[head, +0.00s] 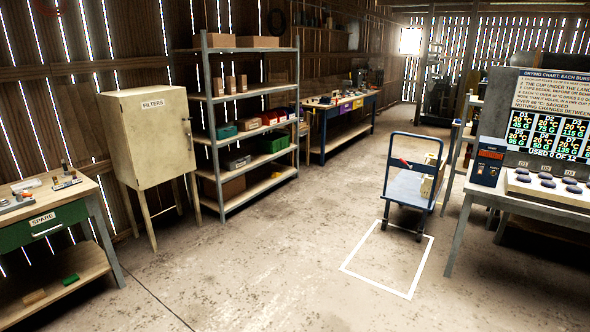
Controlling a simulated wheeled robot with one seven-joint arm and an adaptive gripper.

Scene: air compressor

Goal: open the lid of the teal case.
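A small teal box (223,132) sits at the left end of a middle shelf on the grey metal rack (210,110). It is the only teal thing I can make out, but it is too small to tell whether it is the case or how its lid stands. My gripper is not in view.
A cream FILTERS cabinet (150,140) stands left of the rack. A bench with a green SPARE drawer (45,225) is at the near left. A blue trolley (408,185) stands by a white floor outline (348,271). A table (530,200) is at right. The middle floor is clear.

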